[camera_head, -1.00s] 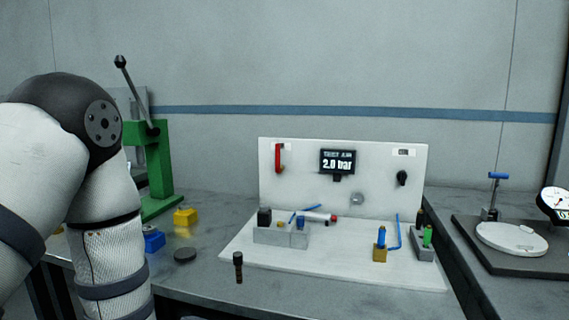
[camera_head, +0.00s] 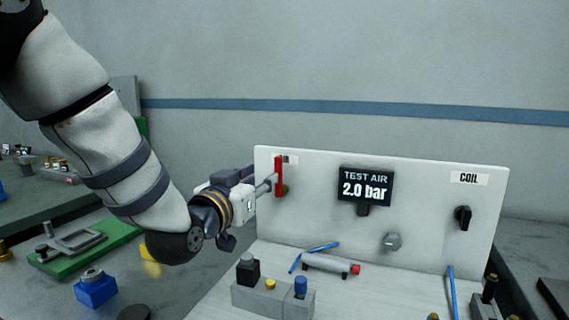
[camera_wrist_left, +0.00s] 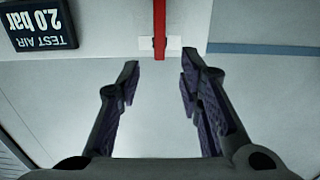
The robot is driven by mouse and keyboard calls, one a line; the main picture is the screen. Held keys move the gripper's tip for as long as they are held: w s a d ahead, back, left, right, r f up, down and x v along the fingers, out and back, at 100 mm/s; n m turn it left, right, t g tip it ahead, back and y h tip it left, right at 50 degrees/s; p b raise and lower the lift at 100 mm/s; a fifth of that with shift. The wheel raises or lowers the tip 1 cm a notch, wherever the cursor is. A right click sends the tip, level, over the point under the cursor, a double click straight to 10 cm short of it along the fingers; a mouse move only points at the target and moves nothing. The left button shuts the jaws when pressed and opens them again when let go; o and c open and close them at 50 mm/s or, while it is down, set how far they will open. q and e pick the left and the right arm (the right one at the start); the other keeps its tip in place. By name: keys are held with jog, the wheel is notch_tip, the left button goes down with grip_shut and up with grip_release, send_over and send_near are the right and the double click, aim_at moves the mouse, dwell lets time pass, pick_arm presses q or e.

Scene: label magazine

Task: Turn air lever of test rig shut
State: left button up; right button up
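The air lever (camera_head: 279,176) is a red bar standing upright at the left of the white test rig panel (camera_head: 420,195). It also shows upright at the top of the left wrist view (camera_wrist_left: 159,28). The display (camera_head: 365,187) reads "TEST AIR 2.0 bar". My left gripper (camera_head: 262,180) is beside the lever, just left of it in the head view. In the left wrist view its fingers (camera_wrist_left: 158,78) are spread, with nothing between the pads; the lever lies past the tips, in line with the gap. Contact cannot be told. My right gripper is out of view.
A black knob (camera_head: 463,217) under the COIL label and a grey fitting (camera_head: 392,242) are on the panel. Below stand a grey block (camera_head: 262,297) and a cylinder with a red end (camera_head: 331,264). A blue part (camera_head: 95,288) lies on the bench left.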

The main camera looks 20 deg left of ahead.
aim_at(277, 168)
pick_arm(q)
jog(key=w, duration=1)
jog(key=shift+w+a+f, duration=0.1)
jog(key=shift+w+a, duration=0.05)
jog(key=shift+a, duration=0.1)
grip_shut()
